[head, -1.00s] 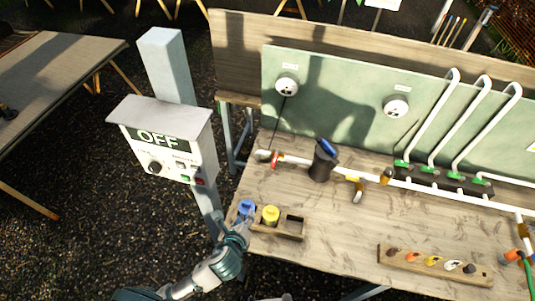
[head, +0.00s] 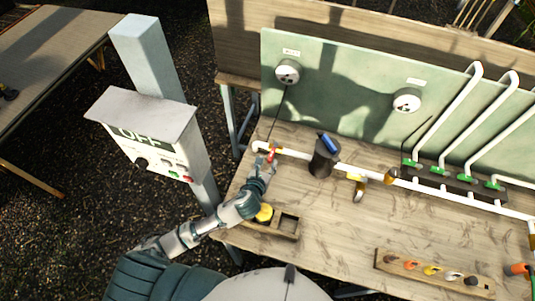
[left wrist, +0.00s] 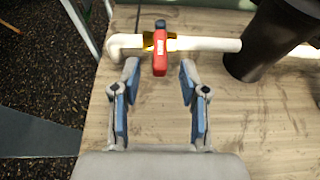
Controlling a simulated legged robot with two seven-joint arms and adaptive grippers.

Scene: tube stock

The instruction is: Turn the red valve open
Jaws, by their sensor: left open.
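The red valve handle (head: 272,154) is on the white pipe near its left end, at the back left of the bench. In the left wrist view the red handle (left wrist: 160,53) lies across the pipe over a brass-coloured body, its long side pointing towards me. My left gripper (head: 267,167) is just in front of it. In the left wrist view the left gripper (left wrist: 159,76) is open, with the handle's near end centred ahead, between the line of the blue-padded fingers. I see no contact. My right gripper is not in view.
A black cylinder (head: 321,162) with a blue top stands right of the valve. A yellow-handled valve (head: 357,178) is farther along the pipe. A wooden holder (head: 283,231) with a yellow piece (head: 265,213) lies under my forearm. A control box (head: 150,140) stands left.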

